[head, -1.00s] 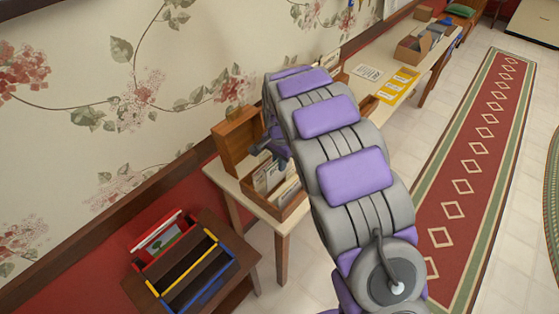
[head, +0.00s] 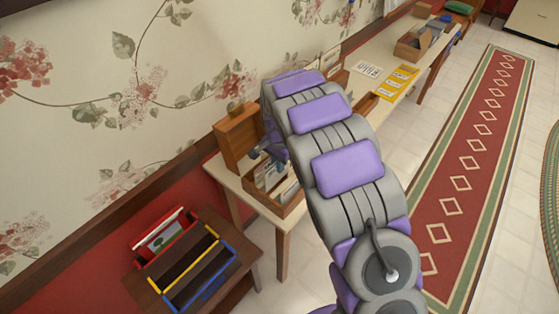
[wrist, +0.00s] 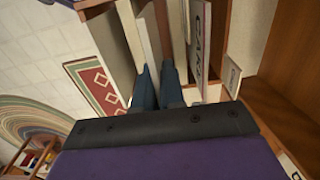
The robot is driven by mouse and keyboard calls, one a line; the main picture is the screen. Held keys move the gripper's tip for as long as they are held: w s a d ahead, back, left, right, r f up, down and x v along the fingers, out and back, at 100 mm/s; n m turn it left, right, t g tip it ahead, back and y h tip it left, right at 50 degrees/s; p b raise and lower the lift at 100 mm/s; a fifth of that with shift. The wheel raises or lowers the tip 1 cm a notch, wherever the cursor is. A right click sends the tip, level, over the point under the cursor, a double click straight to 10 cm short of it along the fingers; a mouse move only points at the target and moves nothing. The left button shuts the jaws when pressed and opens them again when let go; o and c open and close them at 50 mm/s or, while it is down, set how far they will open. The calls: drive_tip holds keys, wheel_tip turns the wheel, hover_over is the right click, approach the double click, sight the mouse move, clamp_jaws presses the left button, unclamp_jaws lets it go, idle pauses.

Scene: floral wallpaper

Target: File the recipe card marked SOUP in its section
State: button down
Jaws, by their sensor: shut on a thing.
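The wooden recipe box (head: 290,209) stands open on the near end of the long table, with several cards and dividers upright in it. In the head view my gripper (head: 262,152) is low over the box, partly hidden behind my arm. In the wrist view my gripper (wrist: 158,75) has its two blue fingers close together among the upright cards, shut on a thin card (wrist: 161,38) seen nearly edge-on. Its marking cannot be read, so I cannot tell if it is SOUP. A white divider (wrist: 200,45) with large letters, perhaps CAK, stands just right of the fingers.
The box's raised wooden lid (head: 237,138) is by the wall. A yellow card sheet (head: 397,82) and a white sheet (head: 368,69) lie farther along the table. A low dark stand (head: 232,262) with colored trays is at lower left. A red runner (head: 462,160) covers the right floor.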

wheel_tip(320, 180, down, 3)
drive_tip(key=shift+f, duration=0.2)
idle(0.4)
drive_tip(key=shift+a, duration=0.1)
drive_tip(key=c, duration=1.1)
unclamp_jaws()
drive_tip(key=shift+d, duration=0.2)
drive_tip(key=shift+c, duration=0.2)
wheel_tip(320, 180, up, 17)
drive_tip(key=p, duration=0.3)
drive_tip(key=shift+r+p, duration=0.15)
drive_tip(key=shift+p, duration=0.15)
